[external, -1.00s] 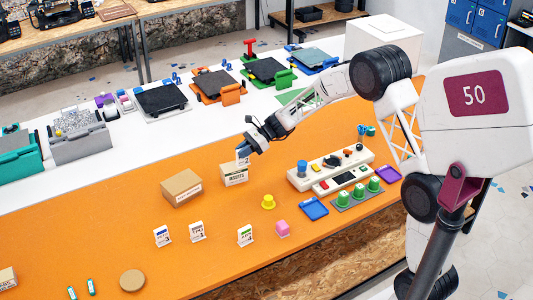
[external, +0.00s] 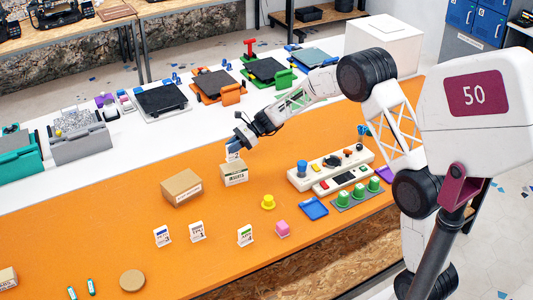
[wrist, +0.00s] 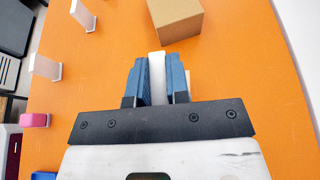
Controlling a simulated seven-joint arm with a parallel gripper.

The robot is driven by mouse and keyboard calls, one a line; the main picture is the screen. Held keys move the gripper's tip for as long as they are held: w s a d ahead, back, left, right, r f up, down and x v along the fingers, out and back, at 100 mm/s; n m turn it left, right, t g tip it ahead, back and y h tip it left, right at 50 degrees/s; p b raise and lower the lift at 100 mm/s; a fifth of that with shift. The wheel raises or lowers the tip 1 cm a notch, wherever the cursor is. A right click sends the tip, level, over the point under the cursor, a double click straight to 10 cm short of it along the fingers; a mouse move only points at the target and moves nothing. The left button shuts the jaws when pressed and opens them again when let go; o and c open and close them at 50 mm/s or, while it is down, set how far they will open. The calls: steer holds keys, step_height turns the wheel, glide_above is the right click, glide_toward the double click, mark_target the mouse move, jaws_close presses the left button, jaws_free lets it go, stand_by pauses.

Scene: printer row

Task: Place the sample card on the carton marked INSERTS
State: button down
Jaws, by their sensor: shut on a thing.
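My gripper (external: 235,144) is shut on the sample card (external: 232,155), a small white card with a blue mark, held upright. In the wrist view the card (wrist: 157,66) shows as a pale strip between the blue fingers (wrist: 157,82). The carton marked INSERTS (external: 234,176) is a small tan box with a white label, standing on the orange table. The card is over the carton's top, near its back edge; I cannot tell whether they touch. In the wrist view my gripper hides most or all of this carton.
A larger plain carton (external: 182,188) stands to the left; it also shows in the wrist view (wrist: 178,18). A control panel (external: 330,166) lies to the right.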

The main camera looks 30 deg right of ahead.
mark_target(233, 158)
steer(key=shift+f, duration=1.6)
steer(key=shift+f, duration=0.1)
steer(key=c, duration=1.1)
jaws_free()
steer(key=shift+d, duration=0.1)
steer(key=v, duration=1.2)
